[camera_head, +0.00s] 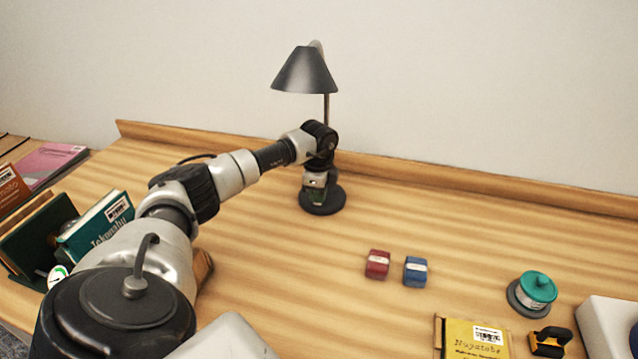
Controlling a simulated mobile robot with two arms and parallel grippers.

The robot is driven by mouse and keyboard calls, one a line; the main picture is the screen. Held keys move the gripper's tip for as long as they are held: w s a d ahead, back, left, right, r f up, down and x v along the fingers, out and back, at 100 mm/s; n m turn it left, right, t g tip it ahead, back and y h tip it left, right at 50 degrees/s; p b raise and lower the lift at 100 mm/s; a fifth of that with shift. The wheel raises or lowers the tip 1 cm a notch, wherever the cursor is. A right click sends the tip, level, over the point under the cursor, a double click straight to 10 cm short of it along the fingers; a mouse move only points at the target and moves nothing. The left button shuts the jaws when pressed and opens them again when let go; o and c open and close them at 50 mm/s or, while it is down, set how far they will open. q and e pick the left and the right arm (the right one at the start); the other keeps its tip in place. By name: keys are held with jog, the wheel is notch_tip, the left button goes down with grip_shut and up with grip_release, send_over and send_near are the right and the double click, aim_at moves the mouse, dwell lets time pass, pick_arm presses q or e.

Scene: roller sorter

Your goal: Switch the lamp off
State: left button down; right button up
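The lamp has a dark conical shade (304,71), a thin upright pole and a round dark base (333,198), and stands at the back of the wooden desk. No glow shows under the shade. My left arm reaches in from the left, and my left gripper (317,196) points down at the lamp's base, over its left part. The gripper hides much of the base, and any switch there cannot be made out. The fingers are too small and dark to tell open from shut. My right gripper is out of view.
A red block (377,264) and a blue block (415,271) sit mid-desk. A teal-topped round object (538,287), a yellow book (476,340) and a yellow-black tool (550,341) lie at right. Books, including a teal one (97,226), stand at left. A raised ledge (450,180) runs along the back.

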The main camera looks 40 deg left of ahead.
pick_arm(q)
jog(key=shift+r+p, duration=0.75)
jog(key=shift+p, duration=0.15)
notch_tip(320, 180, up, 5)
jog(key=p, duration=0.4)
jog(key=shift+r, duration=0.15)
